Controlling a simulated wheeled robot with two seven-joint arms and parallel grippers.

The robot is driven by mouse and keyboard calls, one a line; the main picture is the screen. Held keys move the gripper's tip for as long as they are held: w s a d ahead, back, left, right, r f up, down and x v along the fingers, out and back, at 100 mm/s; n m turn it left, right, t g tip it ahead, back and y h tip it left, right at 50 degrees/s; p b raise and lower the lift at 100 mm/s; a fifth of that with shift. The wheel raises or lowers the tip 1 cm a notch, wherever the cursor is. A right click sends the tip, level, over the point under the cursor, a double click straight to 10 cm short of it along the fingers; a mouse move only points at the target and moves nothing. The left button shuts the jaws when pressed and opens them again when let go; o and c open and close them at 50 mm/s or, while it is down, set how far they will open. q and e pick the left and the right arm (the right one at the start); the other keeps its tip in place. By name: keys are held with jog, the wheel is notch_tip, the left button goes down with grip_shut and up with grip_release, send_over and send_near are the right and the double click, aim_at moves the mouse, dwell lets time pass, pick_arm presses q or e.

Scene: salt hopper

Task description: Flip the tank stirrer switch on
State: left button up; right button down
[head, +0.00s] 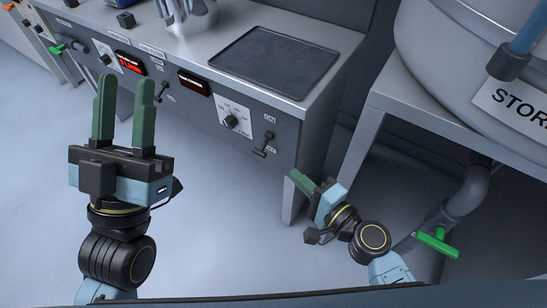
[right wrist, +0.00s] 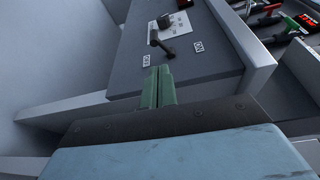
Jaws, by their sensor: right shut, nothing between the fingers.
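The same lever (right wrist: 161,43) shows in the right wrist view, just beyond my fingertips. A second lever switch (head: 162,92) sits further left on the panel; I cannot tell by label which is the stirrer's. My right gripper (head: 298,181) is shut and empty, below and right of the nearer switch; its fingers (right wrist: 158,76) point toward the panel, apparently apart from the lever. My left gripper (head: 124,88) is open and empty, in front of the panel's left part.
A dial knob (head: 231,122) sits left of the nearer switch, with red displays (head: 129,63) further left. A dark tray (head: 274,61) lies on the counter. A storage tank (head: 465,45) stands on a bench at right, with a green-handled pipe valve (head: 437,244) below.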

pick_arm(q)
jog(key=shift+s+r+t, duration=0.3)
jog(key=shift+s, duration=0.1)
pick_arm(e)
jog(key=shift+w+d+f+m, duration=0.15)
jog(key=shift+w+f+m, duration=0.05)
jog(key=shift+f+m, duration=0.45)
jog(key=shift+r, duration=0.1)
